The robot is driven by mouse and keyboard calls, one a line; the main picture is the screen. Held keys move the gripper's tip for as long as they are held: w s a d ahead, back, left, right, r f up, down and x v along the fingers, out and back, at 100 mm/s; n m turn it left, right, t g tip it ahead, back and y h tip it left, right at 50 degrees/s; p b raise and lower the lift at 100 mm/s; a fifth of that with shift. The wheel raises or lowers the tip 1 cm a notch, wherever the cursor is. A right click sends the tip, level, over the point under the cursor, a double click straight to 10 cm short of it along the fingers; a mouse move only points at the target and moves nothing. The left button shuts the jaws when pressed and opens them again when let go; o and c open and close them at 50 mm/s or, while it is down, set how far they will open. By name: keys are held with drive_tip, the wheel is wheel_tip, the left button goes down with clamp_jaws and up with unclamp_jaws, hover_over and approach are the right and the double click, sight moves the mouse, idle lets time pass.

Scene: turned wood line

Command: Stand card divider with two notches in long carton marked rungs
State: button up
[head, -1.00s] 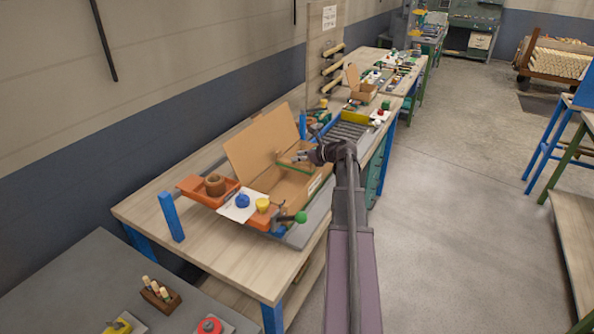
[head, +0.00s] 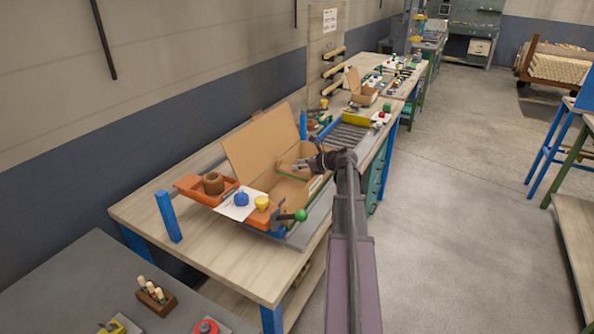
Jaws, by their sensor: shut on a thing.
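The long carton (head: 296,193) lies open on the wooden bench, its tall brown lid flap (head: 262,140) raised on the wall side. No marking can be read on it. My gripper (head: 303,164) is over the carton's far part, pointing left. It is shut on a small tan card piece (head: 288,171), which looks like the divider, at or just inside the carton opening. Its notches cannot be made out, and whether it touches the carton floor is hidden. A thin green strip shows just below it.
An orange tray (head: 190,186) with a brown ring-shaped part stands left of the carton. A white sheet with blue and yellow knobs, and a green-balled lever (head: 300,215), are at the near end. A roller strip (head: 348,134) lies beyond. Blue posts flank the carton.

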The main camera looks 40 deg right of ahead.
drive_tip(key=shift+f+b, duration=0.6)
drive_tip(key=shift+f, duration=0.1)
idle(0.3)
drive_tip(key=o, duration=0.9)
drive_tip(key=shift+o, duration=0.2)
drive_tip(key=shift+r, duration=0.15)
drive_tip(key=shift+r+p, duration=0.6)
drive_tip(key=shift+p, duration=0.1)
drive_tip(key=p+v, duration=0.4)
drive_tip(key=v, duration=0.8)
